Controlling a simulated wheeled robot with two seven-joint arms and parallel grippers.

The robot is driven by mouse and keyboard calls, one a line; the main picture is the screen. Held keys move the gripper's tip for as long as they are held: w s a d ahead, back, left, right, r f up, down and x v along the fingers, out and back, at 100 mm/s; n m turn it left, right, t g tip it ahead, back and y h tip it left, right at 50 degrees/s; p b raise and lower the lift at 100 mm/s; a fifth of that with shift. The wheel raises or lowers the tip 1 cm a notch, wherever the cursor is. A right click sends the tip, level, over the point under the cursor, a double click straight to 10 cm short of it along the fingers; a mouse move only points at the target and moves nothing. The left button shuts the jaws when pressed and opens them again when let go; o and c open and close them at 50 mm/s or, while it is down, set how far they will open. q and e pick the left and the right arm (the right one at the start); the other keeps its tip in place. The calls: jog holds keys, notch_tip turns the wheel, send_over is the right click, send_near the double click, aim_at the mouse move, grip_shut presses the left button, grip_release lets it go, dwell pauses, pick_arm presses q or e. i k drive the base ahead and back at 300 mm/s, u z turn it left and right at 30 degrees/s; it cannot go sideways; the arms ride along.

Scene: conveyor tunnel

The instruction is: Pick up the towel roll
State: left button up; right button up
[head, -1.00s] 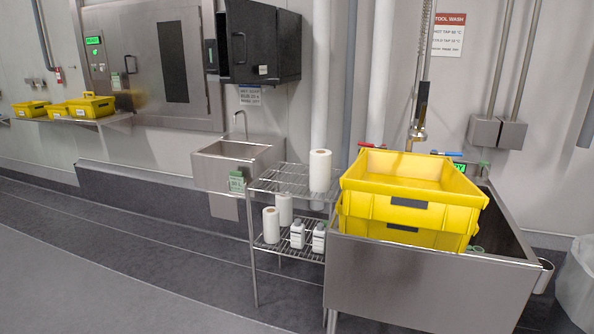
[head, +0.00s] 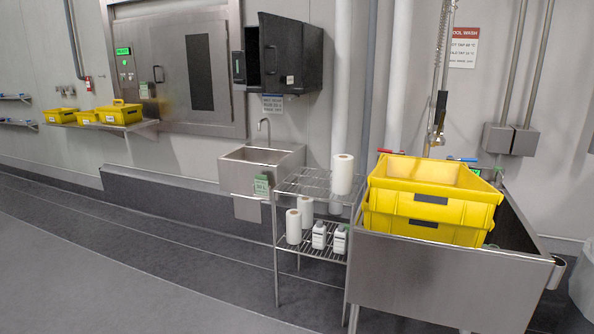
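A white towel roll (head: 342,174) stands upright on the top shelf of a wire rack (head: 300,182), at the rack's right end beside the yellow crates. Two more white rolls, a front one (head: 293,227) and one behind it (head: 305,211), stand upright on the lower shelf. Neither of my grippers shows in the head view, so their state is hidden.
Two white bottles (head: 319,235) stand on the lower shelf. Stacked yellow crates (head: 430,208) sit in a large steel sink (head: 450,275) right of the rack. A small hand sink (head: 262,166) is on the wall at left. The floor in front at left is clear.

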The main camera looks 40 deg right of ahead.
aim_at(343, 165)
jog(key=u, duration=0.25)
jog(key=i, duration=2.3)
jog(key=z, duration=0.9)
jog(key=i, duration=1.15)
jog(key=z, duration=1.25)
